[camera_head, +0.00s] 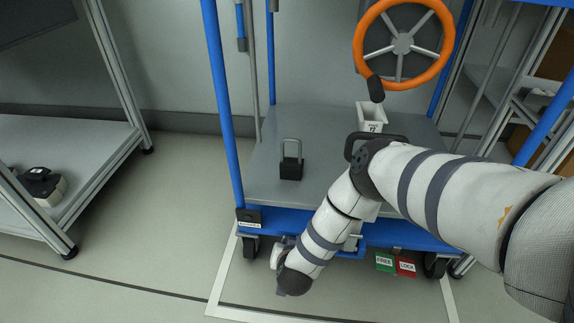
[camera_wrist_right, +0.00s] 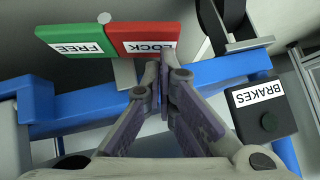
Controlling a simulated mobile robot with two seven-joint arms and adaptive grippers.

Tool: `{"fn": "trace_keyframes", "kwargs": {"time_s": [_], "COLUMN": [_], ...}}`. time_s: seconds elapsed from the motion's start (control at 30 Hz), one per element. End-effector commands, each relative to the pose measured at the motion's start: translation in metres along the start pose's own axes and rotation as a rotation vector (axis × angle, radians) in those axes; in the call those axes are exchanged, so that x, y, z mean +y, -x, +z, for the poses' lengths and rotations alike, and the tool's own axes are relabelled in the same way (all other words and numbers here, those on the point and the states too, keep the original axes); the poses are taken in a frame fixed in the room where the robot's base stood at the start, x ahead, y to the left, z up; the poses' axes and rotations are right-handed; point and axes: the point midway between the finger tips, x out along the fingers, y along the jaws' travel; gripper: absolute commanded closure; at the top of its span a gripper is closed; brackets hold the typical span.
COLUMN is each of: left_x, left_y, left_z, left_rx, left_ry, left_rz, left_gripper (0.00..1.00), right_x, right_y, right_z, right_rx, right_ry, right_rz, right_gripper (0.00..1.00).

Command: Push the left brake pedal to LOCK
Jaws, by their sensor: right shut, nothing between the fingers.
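The left brake pedal shows upside down in the right wrist view. It has a green FREE half (camera_wrist_right: 72,42) and a red LOCK half (camera_wrist_right: 150,36). My right gripper (camera_wrist_right: 164,82) is shut and empty. Its fingertips are at the lower edge of the LOCK half in that view; I cannot tell whether they touch it. In the head view my right arm reaches down to the cart's front left corner and hides the left pedal and most of the gripper. My left gripper is not in view.
A second FREE and LOCK pedal (camera_head: 395,264) is at right. Floor at left is clear.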

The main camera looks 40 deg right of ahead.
Motion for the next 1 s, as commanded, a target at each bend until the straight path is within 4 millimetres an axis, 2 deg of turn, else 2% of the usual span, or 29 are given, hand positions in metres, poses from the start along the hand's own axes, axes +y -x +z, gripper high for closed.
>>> {"fn": "trace_keyframes", "kwargs": {"time_s": [1.0], "left_x": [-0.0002], "left_y": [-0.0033], "left_z": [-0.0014], "left_rx": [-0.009], "left_ry": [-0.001], "left_rz": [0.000], "left_gripper": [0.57], "right_x": [-0.0007], "right_y": [-0.0037], "right_z": [0.0042], "right_rx": [0.000], "right_ry": [0.100], "right_rz": [0.098], "right_gripper": [1.00]}}
